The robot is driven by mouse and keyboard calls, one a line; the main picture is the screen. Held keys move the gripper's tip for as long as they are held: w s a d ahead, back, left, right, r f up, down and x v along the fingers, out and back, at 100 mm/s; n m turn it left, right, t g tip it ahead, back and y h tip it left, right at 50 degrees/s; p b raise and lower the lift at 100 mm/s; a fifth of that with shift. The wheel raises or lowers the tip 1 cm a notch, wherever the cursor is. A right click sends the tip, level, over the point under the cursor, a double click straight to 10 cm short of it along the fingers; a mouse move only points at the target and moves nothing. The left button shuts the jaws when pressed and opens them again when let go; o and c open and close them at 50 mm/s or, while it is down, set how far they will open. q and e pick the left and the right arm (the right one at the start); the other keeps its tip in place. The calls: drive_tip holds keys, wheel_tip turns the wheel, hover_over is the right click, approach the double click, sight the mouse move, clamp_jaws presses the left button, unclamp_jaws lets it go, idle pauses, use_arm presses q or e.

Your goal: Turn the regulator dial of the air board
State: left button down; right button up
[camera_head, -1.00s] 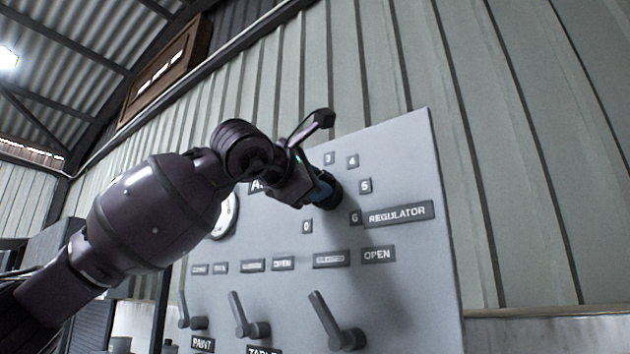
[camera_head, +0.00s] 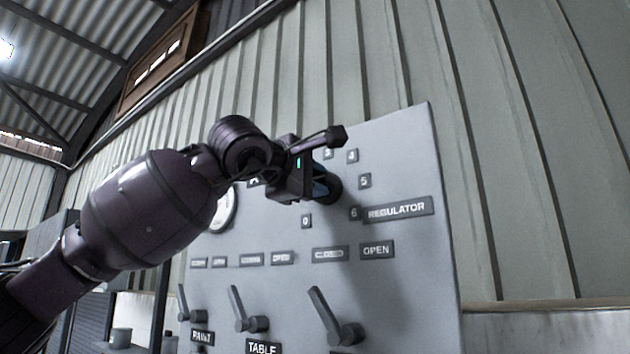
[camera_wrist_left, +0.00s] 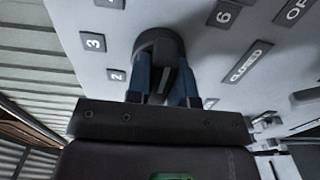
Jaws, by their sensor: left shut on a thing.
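The grey air board (camera_head: 405,290) stands against the corrugated wall. Its dark round regulator dial (camera_head: 334,186) sits among number plates, left of the REGULATOR label (camera_head: 397,211). My left gripper (camera_head: 322,186) is at the dial and mostly hides it in the head view. In the left wrist view the blue fingers of my left gripper (camera_wrist_left: 162,82) are shut on the raised bar of the dial (camera_wrist_left: 162,52). The dial's pointer setting cannot be read. My right gripper is not in view.
Several lever handles sit low on the board, one at the right (camera_head: 333,318) and one in the middle (camera_head: 246,312). A round gauge (camera_head: 224,211) is partly hidden behind my left arm. The wall right of the board is clear.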

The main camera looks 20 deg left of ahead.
use_arm(q)
drive_tip(key=c, duration=1.1)
unclamp_jaws()
drive_tip(key=shift+s, duration=0.1)
drive_tip(key=shift+o, duration=0.5)
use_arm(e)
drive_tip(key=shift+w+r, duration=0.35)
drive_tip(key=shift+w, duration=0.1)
use_arm(q)
drive_tip(key=b+v, duration=0.2)
drive_tip(key=v, duration=0.8)
drive_tip(key=shift+s+b, duration=0.3)
drive_tip(key=shift+s, duration=0.05)
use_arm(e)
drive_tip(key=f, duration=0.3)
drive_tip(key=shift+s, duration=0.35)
use_arm(q)
drive_tip(key=shift+a, duration=0.15)
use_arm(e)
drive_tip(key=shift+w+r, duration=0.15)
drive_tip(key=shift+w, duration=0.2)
